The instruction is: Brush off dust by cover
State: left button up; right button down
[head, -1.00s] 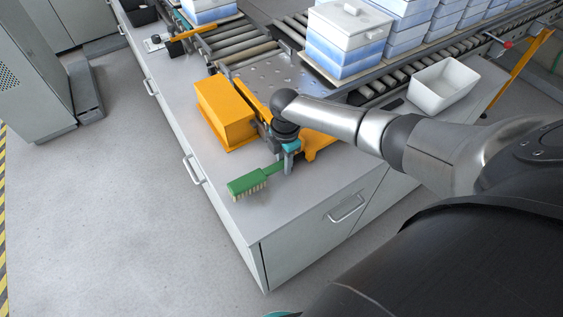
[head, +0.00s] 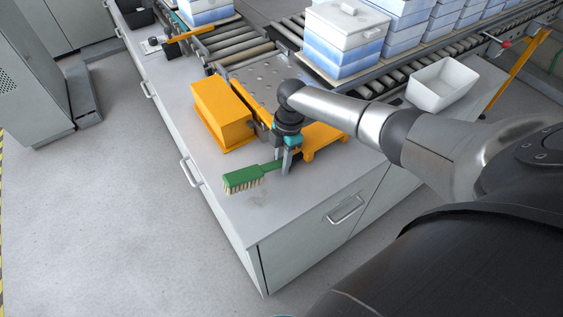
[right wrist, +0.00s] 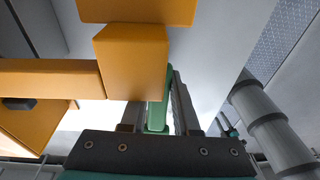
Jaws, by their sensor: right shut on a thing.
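A green brush (head: 243,179) with pale bristles is at the near end of the grey counter (head: 225,205). My right gripper (head: 288,162) is shut on its handle, and the brush head points left. The green handle (right wrist: 158,100) stands between the fingers in the right wrist view. A faint dark dust patch (head: 259,199) lies on the counter just in front of the brush. Whether the bristles touch the counter I cannot tell. An orange box-shaped cover (head: 222,108) stands behind the brush. My left gripper is not in view.
An orange bracket (head: 322,138) is just behind and right of my right gripper. Orange parts (right wrist: 132,62) also sit close in the wrist view. A white bin (head: 440,84) and roller conveyor with blue-white boxes (head: 345,38) lie beyond. The counter's front corner is clear.

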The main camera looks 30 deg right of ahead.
jog(key=d+h, duration=0.1)
jog(key=w+d+h, duration=0.1)
jog(key=d, duration=0.1)
jog(key=d+h+p, duration=0.1)
jog(key=shift+w+d+r+t, duration=0.15)
jog(key=shift+w+r+t, duration=0.1)
jog(key=shift+t, duration=0.15)
jog(key=shift+s+a+p, duration=0.1)
jog(key=shift+a+p, duration=0.5)
jog(key=shift+a, duration=0.55)
jog(key=shift+a+f+p, duration=0.15)
jog(key=shift+a+p, duration=0.35)
jog(key=shift+a, duration=0.75)
jog(key=shift+a+f, duration=0.1)
jog(key=shift+a, duration=1)
jog(key=shift+s, duration=0.1)
notch_tip(320, 180, up, 6)
jog(key=p, duration=0.6)
jog(key=shift+a, duration=0.1)
